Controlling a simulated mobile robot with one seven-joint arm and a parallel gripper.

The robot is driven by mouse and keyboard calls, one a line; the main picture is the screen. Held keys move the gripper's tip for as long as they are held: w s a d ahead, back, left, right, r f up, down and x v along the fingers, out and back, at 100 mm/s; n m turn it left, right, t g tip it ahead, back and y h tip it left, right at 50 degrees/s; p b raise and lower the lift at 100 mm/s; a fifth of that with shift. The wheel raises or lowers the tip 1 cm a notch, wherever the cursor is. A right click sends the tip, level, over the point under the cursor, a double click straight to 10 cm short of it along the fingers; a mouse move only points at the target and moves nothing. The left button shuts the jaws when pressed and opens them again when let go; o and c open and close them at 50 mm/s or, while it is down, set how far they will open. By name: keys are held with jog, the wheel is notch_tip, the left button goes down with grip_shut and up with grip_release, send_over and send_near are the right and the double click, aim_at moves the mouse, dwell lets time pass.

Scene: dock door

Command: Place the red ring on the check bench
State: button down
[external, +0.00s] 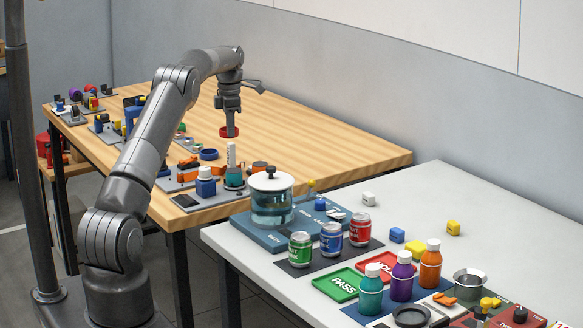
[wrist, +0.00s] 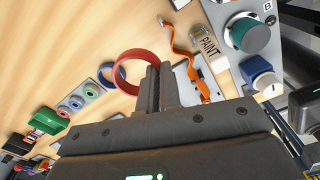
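My gripper (external: 230,128) is shut on the red ring (external: 223,133) and holds it over the wooden table (external: 310,135). In the wrist view the ring (wrist: 117,73) sits at the fingertips (wrist: 160,72), with its open loop extending left of the fingers. The fingers are close together and hide part of the ring. Whether the ring touches the wood I cannot tell for sure. The pale grey bench (external: 480,215), with a green PASS tray (external: 337,285) and a red HOLD tray (external: 377,272), stands at the right; I take it as the check bench.
A blue ring (external: 209,154) and tools lie along the wooden table's near edge.

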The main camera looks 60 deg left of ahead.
jog(key=w+d+m, duration=0.2)
jog(key=w+d, duration=0.4)
jog(key=d, duration=0.3)
jog(key=w+d+m, duration=0.3)
jog(key=w+d, duration=0.3)
jog(key=d, duration=0.4)
jog(key=m, duration=1.3)
send_over(453, 264)
notch_tip(453, 264, down, 3)
jog(key=shift+f, duration=2.9)
jog(key=shift+f, duration=0.1)
